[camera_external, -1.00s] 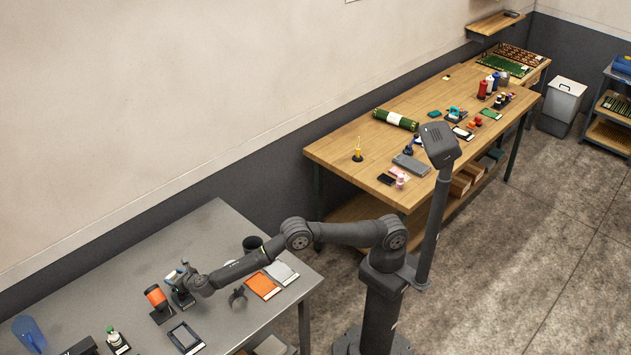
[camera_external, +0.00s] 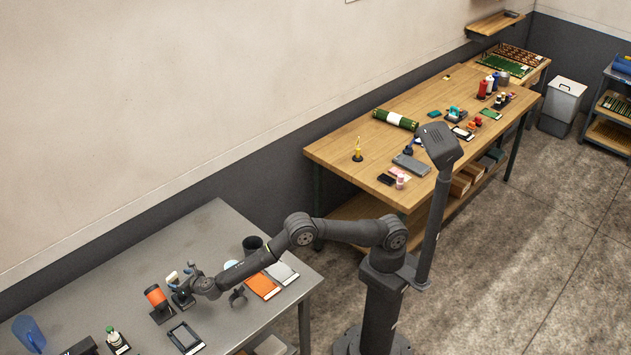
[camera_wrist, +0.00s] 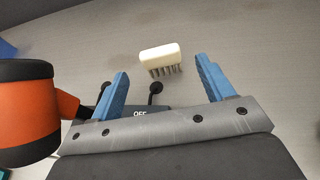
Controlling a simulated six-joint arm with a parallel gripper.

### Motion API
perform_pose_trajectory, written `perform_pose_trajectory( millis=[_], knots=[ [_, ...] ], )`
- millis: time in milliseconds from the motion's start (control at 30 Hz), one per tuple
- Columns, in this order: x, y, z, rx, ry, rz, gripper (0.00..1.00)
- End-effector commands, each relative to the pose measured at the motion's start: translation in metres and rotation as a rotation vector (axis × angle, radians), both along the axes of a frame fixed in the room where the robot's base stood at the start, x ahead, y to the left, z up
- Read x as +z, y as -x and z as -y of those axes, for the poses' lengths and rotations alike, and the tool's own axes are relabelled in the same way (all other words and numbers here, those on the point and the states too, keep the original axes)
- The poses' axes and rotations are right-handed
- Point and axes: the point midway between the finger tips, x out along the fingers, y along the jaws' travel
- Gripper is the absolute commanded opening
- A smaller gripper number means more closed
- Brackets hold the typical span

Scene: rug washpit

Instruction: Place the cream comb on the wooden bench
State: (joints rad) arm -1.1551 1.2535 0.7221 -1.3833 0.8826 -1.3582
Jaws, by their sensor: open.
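The cream comb (camera_wrist: 160,54) shows in the wrist view as a pale block with dark teeth along its lower edge. It lies ahead of and between my two blue fingertips, with clear gaps on both sides. The wooden bench (camera_external: 345,150) stands at the back right.
An orange-and-black tool (camera_wrist: 35,110) stands close left of my gripper. The grey metal table (camera_external: 215,235) also holds a dark cup (camera_external: 252,244), an orange pad (camera_external: 263,286) and a dark tray (camera_external: 186,338).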

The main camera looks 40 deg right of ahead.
Motion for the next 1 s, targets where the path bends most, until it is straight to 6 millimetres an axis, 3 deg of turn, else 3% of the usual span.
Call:
perform_pose_trajectory(
  millis=[300,500,700,1000],
  knots=[
    [0.028,0.068,0.013,0.003,0.000,0.000,0.74],
    [0.043,0.103,0.021,0.001,0.001,0.000,0.74],
    [0.049,0.120,0.024,0.000,-0.001,-0.001,0.78],
    [0.051,0.123,0.025,-0.001,-0.001,0.000,0.78]
  ],
)
